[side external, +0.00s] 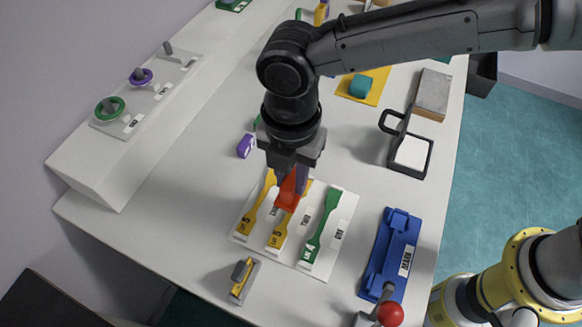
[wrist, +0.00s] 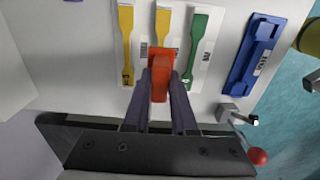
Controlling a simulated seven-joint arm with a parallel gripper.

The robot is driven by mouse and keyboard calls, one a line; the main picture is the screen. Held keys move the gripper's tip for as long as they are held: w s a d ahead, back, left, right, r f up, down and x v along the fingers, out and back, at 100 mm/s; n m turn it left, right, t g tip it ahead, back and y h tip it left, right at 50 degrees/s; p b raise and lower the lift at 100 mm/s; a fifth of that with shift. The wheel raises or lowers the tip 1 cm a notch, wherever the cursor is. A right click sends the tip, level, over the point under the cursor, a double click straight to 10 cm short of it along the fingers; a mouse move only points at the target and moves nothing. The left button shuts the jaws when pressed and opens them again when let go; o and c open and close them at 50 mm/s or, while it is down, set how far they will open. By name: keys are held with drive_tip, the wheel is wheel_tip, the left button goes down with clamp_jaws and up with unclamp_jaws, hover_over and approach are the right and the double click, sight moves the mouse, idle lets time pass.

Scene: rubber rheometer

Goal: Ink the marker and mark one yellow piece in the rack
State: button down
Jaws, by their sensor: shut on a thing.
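My gripper (side external: 291,182) is shut on a red-orange marker (side external: 287,194), which also shows between the fingers in the wrist view (wrist: 161,58). The marker is over the middle piece of the white rack (side external: 345,212); I cannot tell whether it touches. The rack holds a left yellow piece (side external: 256,208), a middle yellow piece (side external: 278,235) and a green piece (side external: 322,228), all dumbbell-shaped. The marker and gripper hide part of the middle piece. A black-framed tray with a white face (side external: 411,152) and a black raised loop, possibly the ink pad, stands at the upper right.
A small yellow-and-grey item (side external: 243,279) lies in front, and a purple block (side external: 245,146) behind. A grey block (side external: 432,94) and a yellow mat (side external: 376,91) are farther back. A raised shelf (side external: 103,151) runs along the left.

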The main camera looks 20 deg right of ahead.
drive_tip(key=shift+f, duration=1.95)
drive_tip(key=shift+f, duration=0.55)
idle(0.3)
drive_tip(key=shift+r, duration=3.55)
